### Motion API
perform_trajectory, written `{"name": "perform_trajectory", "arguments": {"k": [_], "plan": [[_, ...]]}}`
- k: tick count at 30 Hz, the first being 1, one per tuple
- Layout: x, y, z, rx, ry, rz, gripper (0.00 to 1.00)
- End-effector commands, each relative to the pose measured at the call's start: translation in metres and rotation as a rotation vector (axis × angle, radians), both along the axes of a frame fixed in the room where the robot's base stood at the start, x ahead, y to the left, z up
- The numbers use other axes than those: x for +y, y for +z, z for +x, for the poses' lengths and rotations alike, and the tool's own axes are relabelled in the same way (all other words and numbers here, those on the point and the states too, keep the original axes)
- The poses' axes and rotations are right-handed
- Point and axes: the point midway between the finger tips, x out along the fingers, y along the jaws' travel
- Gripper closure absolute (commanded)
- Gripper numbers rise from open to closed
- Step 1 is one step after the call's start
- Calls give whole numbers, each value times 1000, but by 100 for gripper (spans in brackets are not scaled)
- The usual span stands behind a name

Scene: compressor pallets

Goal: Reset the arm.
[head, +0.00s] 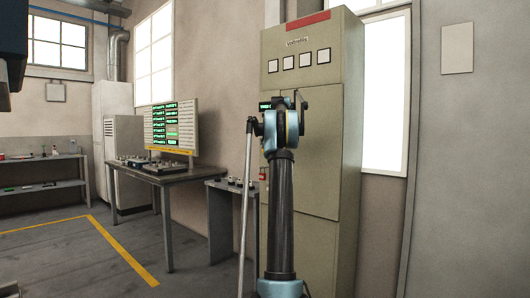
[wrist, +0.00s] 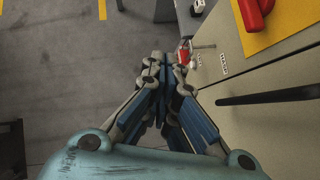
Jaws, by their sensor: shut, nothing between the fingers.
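My gripper (wrist: 166,62) shows in the wrist view with its blue and grey fingers drawn together and nothing held between them. It hangs above the grey floor, close beside the beige cabinet front (wrist: 270,130). A small red part (wrist: 183,52) shows just beyond the fingertips; whether they touch it I cannot tell. In the head view my blue and black arm stands up in front of the beige cabinet (head: 335,190). The fingers cannot be made out there.
A red handle (wrist: 254,14) on a yellow plate and a dark bar (wrist: 268,96) are on the cabinet beside my gripper. In the head view, a desk (head: 175,174) with a display board (head: 172,127) stands to the left. Open floor (head: 190,272) lies in front of it.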

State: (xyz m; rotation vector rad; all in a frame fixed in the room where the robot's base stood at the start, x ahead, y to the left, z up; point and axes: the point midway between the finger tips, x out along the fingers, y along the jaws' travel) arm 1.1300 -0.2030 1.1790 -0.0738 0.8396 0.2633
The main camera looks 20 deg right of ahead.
Motion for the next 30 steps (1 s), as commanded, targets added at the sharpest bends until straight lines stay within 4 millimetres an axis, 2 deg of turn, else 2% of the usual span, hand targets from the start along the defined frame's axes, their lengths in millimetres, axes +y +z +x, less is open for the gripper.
{"name": "perform_trajectory", "arguments": {"k": [5, 8, 20, 30], "plan": [[11, 4, -12, 0, 37, -29, 100], [25, 3, -30, 0, 110, -85, 100], [97, -20, -148, -10, 556, -413, 100], [146, -63, -263, -27, 958, -667, 100]]}}
